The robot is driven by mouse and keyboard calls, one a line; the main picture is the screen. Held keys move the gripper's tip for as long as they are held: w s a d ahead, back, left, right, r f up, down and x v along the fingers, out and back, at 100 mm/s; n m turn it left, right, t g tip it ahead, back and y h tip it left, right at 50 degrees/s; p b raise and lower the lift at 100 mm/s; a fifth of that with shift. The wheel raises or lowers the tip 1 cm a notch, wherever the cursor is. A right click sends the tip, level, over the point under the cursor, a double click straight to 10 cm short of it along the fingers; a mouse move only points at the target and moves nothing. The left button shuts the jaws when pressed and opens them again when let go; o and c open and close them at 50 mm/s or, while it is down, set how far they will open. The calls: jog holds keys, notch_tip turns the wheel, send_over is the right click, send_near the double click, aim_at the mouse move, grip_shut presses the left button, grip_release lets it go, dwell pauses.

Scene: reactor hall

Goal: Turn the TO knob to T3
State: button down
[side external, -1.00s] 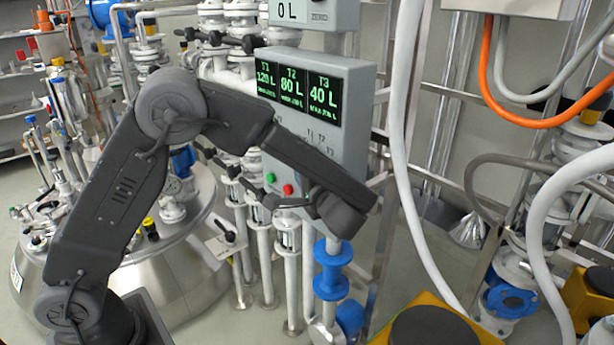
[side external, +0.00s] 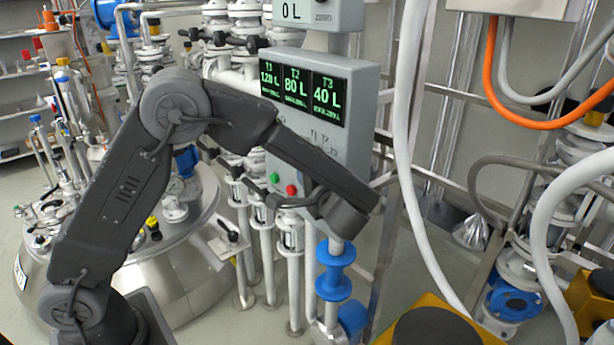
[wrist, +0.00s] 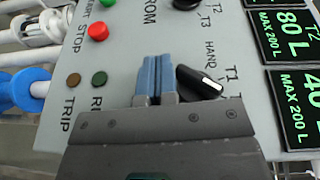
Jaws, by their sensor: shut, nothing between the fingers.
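The control panel (side external: 352,135) stands upright, with my forearm crossing its lower part. In the wrist view a black knob (wrist: 197,84) with a white pointer mark sits on the panel face. HAND and T1 lettering is beside it, and its mark faces right, towards the T1 side. Its title is not visible. My gripper (wrist: 156,62) is shut and empty, its blue fingers together just left of this knob. I cannot tell whether they touch it. Another black knob (wrist: 186,4), at the top edge near "ROM", T2 and T3, is partly cut off.
A red stop button (wrist: 98,32) and two small lamps (wrist: 86,79) are left of the fingers. The display (side external: 304,90) reads T1 120 L, T2 80 L, T3 40 L. A white hose (side external: 405,150) hangs right of the panel. A steel vessel (side external: 185,275) stands left.

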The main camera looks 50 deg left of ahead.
dwell(0.5)
jog(key=s+d+f+m+t+h, duration=0.2)
jog(key=s+d+f+m+t, duration=0.45)
jog(key=d+m+t, duration=0.5)
jog(key=w+a+r+m+t, duration=0.1)
jog(key=w+a+r, duration=0.5)
jog(key=a, duration=0.4)
jog(key=shift+a+r, duration=0.2)
jog(key=shift+a, duration=0.2)
jog(key=shift+a, duration=0.1)
